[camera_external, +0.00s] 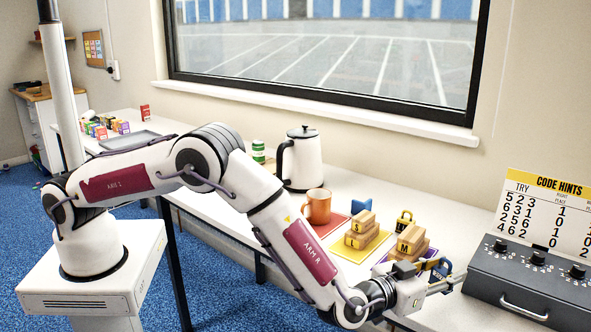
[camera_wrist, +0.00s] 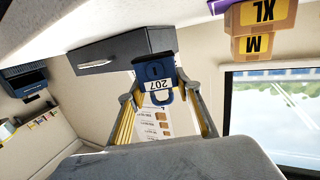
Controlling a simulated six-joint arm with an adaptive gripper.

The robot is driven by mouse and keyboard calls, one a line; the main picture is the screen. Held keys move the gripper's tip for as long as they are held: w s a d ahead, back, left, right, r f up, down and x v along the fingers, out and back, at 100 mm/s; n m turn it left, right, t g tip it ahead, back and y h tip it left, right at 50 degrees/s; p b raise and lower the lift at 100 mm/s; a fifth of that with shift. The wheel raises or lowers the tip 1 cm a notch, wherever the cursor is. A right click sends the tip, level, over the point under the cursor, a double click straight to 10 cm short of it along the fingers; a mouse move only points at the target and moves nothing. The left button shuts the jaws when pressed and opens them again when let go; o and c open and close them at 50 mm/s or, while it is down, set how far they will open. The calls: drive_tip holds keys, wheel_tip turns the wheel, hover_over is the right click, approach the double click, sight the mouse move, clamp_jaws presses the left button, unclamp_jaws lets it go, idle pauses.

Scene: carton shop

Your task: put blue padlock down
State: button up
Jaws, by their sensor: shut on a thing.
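The blue padlock (camera_wrist: 152,70) has a dark blue body, a blue shackle and a white label reading 207. It sits between the two fingers of my gripper (camera_wrist: 160,92) in the wrist view, which shows the scene upside down. My gripper (camera_external: 441,280) is shut on it and holds it above the front edge of the table, left of the dark grey box. In the external view the padlock (camera_external: 442,269) is small and partly hidden by the fingers.
The dark grey box (camera_external: 545,277) with knobs and a handle stands at right, before the code hints board (camera_external: 546,212). Cartons lie on a yellow mat (camera_external: 345,253) and a purple mat.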

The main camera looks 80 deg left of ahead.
idle(0.3)
drive_tip(key=shift+f, duration=1.8)
drive_tip(key=shift+f, duration=0.15)
drive_tip(key=o, duration=1.4)
drive_tip(key=shift+c, duration=0.2)
drive_tip(key=v, duration=1.2)
